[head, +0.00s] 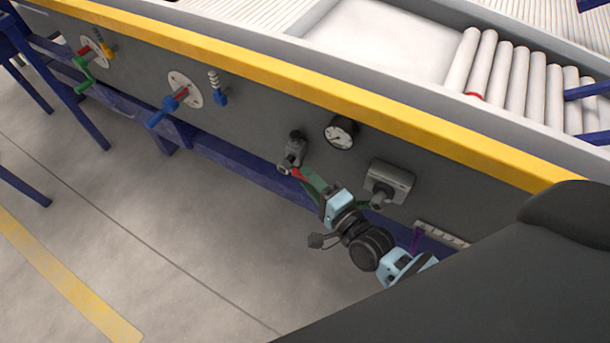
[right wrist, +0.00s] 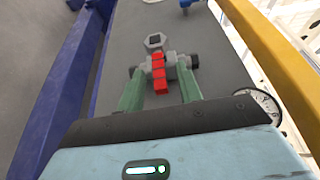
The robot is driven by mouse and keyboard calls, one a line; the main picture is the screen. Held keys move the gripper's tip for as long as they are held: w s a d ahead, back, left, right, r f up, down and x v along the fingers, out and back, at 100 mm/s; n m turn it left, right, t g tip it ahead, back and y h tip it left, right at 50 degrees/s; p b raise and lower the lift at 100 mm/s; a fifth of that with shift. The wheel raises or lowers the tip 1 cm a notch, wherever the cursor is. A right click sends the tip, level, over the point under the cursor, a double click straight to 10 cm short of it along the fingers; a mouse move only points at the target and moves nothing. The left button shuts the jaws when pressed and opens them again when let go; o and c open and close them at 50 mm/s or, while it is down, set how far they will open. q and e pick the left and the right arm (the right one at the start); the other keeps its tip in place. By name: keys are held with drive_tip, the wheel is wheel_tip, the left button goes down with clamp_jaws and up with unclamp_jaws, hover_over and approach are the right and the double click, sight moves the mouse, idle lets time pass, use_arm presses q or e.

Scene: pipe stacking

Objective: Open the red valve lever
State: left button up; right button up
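The red valve lever (head: 296,173) sits on a grey valve body (head: 294,150) on the dark side panel. In the right wrist view the lever (right wrist: 159,72) shows as a short red bar across the valve body (right wrist: 172,66). My right gripper (head: 306,179) is at the lever. Its two green fingers (right wrist: 161,85) are apart, one on each side of the red lever, with gaps between. The fingers partly cover the lever in the head view. I cannot tell whether a finger touches the valve body. My left gripper is not in view.
A round gauge (head: 340,133) and a grey switch box (head: 389,181) are on the panel right of the valve. Handled dials, one with a blue handle (head: 163,111), are further left. A yellow rail (head: 330,89) runs above. The floor in front is clear.

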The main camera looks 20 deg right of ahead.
drive_tip(key=shift+x, duration=1)
clamp_jaws()
